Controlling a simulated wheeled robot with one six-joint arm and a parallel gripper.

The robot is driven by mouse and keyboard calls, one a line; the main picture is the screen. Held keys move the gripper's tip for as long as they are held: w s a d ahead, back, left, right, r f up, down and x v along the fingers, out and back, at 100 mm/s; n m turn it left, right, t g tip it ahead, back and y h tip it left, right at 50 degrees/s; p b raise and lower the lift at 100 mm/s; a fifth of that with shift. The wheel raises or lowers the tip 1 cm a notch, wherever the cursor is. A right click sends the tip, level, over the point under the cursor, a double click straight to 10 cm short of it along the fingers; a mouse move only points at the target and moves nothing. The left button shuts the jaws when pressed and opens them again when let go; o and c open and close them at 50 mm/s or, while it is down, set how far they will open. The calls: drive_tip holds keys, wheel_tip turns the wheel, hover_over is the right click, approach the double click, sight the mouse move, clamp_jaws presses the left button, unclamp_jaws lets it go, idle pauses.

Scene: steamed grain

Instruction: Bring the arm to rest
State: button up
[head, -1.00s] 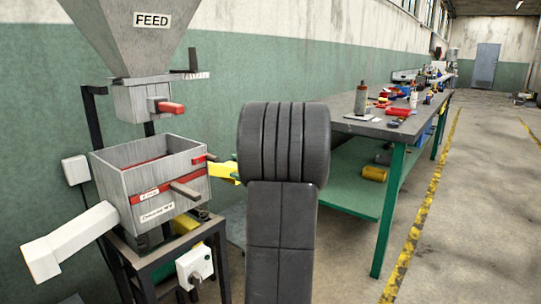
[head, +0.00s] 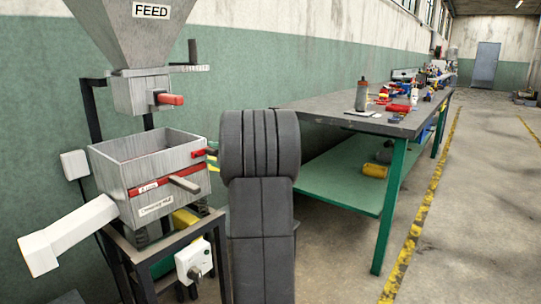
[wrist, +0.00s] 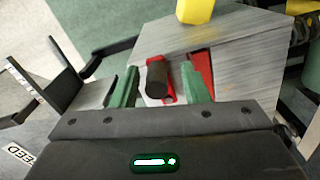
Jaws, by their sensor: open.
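My gripper (wrist: 167,68) is open in the wrist view, its two green fingers apart. A dark cylindrical knob with a red part (wrist: 157,80) shows between the fingers; I cannot tell how deep it lies between them or whether they touch it. In the head view my arm (head: 260,200) stands upright, right of the machine's grey box (head: 145,185), and hides most of the gripper. The hopper marked FEED (head: 150,50) is above the box, with a red-handled slide (head: 170,99) below it.
A white spout (head: 65,238) sticks out at the lower left, and a white switch box (head: 193,262) hangs on the dark stand. A workbench (head: 320,115) with a bottle (head: 361,95) and tools stands to the right. The floor (head: 335,265) in front is clear.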

drive_tip(key=shift+s+d+f+m+p, duration=0.1)
drive_tip(key=shift+f+m+p, duration=0.25)
drive_tip(key=shift+m, duration=0.4)
drive_tip(key=shift+s+d+f+m+p, duration=0.1)
drive_tip(key=shift+f+m+p, duration=0.15)
drive_tip(key=shift+m, duration=0.5)
drive_tip(key=shift+r, duration=0.1)
